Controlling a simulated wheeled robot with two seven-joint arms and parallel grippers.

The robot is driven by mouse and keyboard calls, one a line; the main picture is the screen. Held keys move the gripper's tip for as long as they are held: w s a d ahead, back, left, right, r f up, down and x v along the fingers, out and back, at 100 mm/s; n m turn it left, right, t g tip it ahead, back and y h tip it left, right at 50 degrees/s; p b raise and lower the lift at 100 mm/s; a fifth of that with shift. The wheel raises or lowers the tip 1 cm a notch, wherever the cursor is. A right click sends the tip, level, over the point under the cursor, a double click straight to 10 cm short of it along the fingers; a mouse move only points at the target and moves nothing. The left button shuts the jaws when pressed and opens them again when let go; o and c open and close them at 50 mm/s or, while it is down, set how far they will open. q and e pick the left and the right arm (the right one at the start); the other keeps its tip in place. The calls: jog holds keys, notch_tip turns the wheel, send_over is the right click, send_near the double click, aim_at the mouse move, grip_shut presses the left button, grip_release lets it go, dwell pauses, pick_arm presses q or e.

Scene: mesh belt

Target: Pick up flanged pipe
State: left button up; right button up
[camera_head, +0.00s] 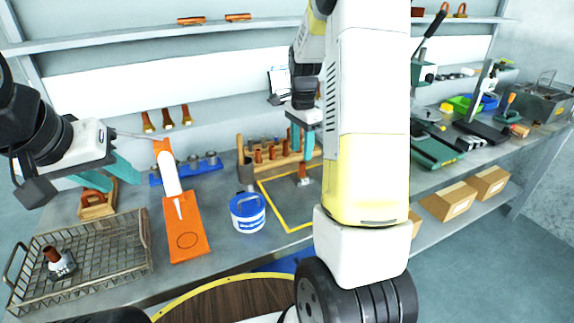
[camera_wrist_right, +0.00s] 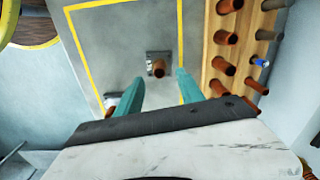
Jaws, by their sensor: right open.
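A copper-coloured pipe with a square grey flange (camera_wrist_right: 158,68) stands on the grey surface inside the yellow outline. In the head view this flanged pipe (camera_head: 303,174) is just below my right gripper (camera_head: 301,148). My right gripper (camera_wrist_right: 160,80) is open and empty, and the pipe appears between its teal fingertips in the wrist view. A second, pale-flanged piece (camera_wrist_right: 110,99) is partly hidden by a finger. Another flanged pipe (camera_head: 57,264) sits in the wire basket. My left gripper (camera_head: 122,191) is open and empty above the bench, beyond the basket.
A wooden rack (camera_head: 271,163) with several copper pipes stands close to my right gripper; it also shows in the wrist view (camera_wrist_right: 215,88). A white-and-blue tub (camera_head: 248,213), orange board (camera_head: 187,242) and wire basket (camera_head: 105,247) occupy the bench. My right arm hides part of it.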

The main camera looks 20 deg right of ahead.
aim_at(302, 163)
notch_tip(302, 163, down, 8)
jog(key=shift+d+r, duration=0.15)
jog(key=shift+r, duration=0.05)
grip_shut()
dwell(1.5)
